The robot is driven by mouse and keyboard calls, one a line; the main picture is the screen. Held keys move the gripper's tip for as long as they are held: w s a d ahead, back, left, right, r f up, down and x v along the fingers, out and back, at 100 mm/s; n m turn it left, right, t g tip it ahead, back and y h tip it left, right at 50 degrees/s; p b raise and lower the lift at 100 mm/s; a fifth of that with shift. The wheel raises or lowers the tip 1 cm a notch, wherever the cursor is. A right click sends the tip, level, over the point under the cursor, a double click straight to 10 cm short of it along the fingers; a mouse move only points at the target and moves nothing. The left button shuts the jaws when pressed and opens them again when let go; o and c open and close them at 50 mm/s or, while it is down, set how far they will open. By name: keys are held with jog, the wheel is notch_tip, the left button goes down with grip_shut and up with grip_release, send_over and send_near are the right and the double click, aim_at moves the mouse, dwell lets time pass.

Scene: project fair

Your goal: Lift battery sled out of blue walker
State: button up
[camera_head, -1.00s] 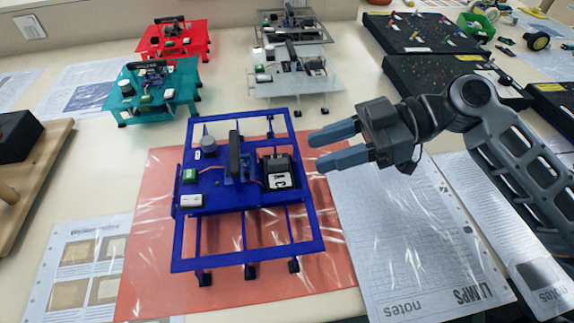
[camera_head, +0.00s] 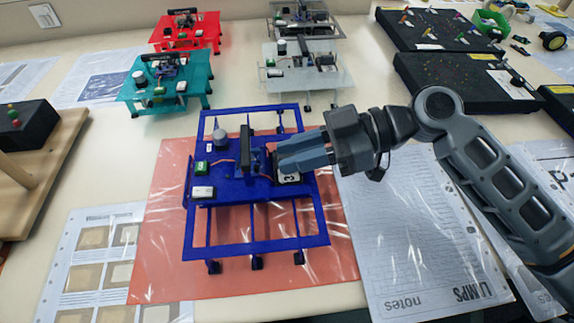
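The blue walker (camera_head: 262,245) is a flat blue frame on short black feet in the middle. The black box with a white label that looks like the battery sled (camera_head: 289,178) sits in its right part, largely hidden by my fingers. My gripper (camera_head: 292,153) reaches in from the right with its two grey fingers pointing left over the sled. The fingers look close together, and I cannot tell if they touch or hold the sled. A black upright part (camera_head: 246,145) of the walker stands just left of the fingertips.
The walker stands on a red glossy sheet (camera_head: 170,275). Teal (camera_head: 190,88), red (camera_head: 200,32), clear (camera_head: 320,80) and grey walkers stand behind. Black boards (camera_head: 465,85) lie at the back right. A wooden stand (camera_head: 65,150) is at the left, and papers (camera_head: 425,250) lie at the right.

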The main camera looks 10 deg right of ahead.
grip_shut()
jog(key=shift+r, duration=0.15)
